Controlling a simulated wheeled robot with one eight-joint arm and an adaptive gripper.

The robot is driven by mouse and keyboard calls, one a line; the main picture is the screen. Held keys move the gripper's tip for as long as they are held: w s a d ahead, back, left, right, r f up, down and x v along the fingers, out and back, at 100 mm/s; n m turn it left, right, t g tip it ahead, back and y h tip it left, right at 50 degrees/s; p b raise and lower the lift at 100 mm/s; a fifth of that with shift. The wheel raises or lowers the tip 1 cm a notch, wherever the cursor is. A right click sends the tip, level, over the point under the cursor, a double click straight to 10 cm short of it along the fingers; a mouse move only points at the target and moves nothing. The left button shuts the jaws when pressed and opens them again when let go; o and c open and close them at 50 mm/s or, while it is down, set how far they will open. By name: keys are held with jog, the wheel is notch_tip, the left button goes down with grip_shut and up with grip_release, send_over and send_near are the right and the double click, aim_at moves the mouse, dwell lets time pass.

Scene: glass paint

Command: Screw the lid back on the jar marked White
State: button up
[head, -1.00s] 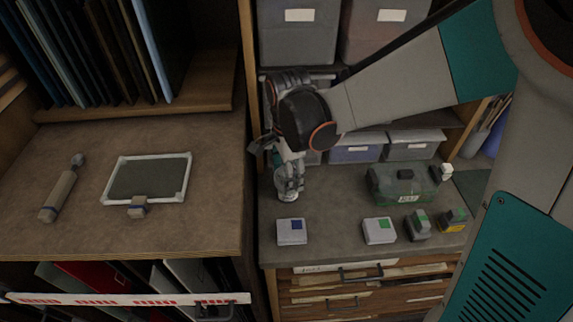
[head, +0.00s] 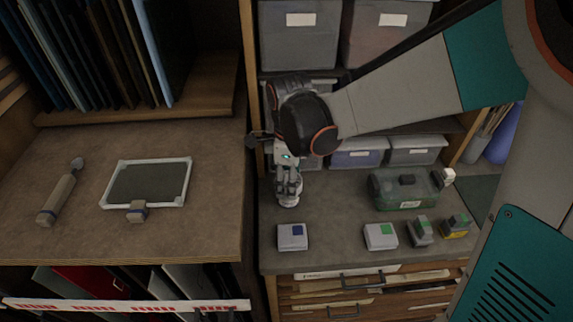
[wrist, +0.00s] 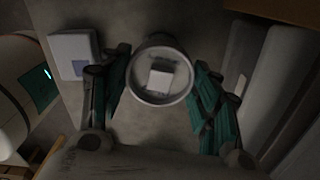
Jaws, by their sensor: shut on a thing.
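A round grey lid (wrist: 160,92) with a pale square mark lies between my gripper's fingers (wrist: 161,98) in the wrist view. The fingers are on either side of its rim, and my gripper is shut on it. In the head view my gripper (head: 288,190) points down at a small pale jar (head: 288,202) on the grey counter, at its left end. The fingers cover much of the jar there. I cannot tell how the lid sits on the jar or whether its threads are engaged.
A pale block with a blue square (head: 292,236) stands just in front of the jar. A block with a green square (head: 380,236), two smaller blocks and a green box (head: 405,188) are to the right. Storage bins (head: 360,152) stand behind. A wooden partition (head: 247,120) is close on the left.

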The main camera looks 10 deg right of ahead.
jog(key=shift+m, duration=0.4)
jog(key=o, duration=1)
jog(key=shift+c, duration=0.2)
jog(key=o, duration=0.3)
jog(key=shift+r, duration=0.1)
jog(key=shift+r+p, duration=2.15)
jog(key=shift+r, duration=0.8)
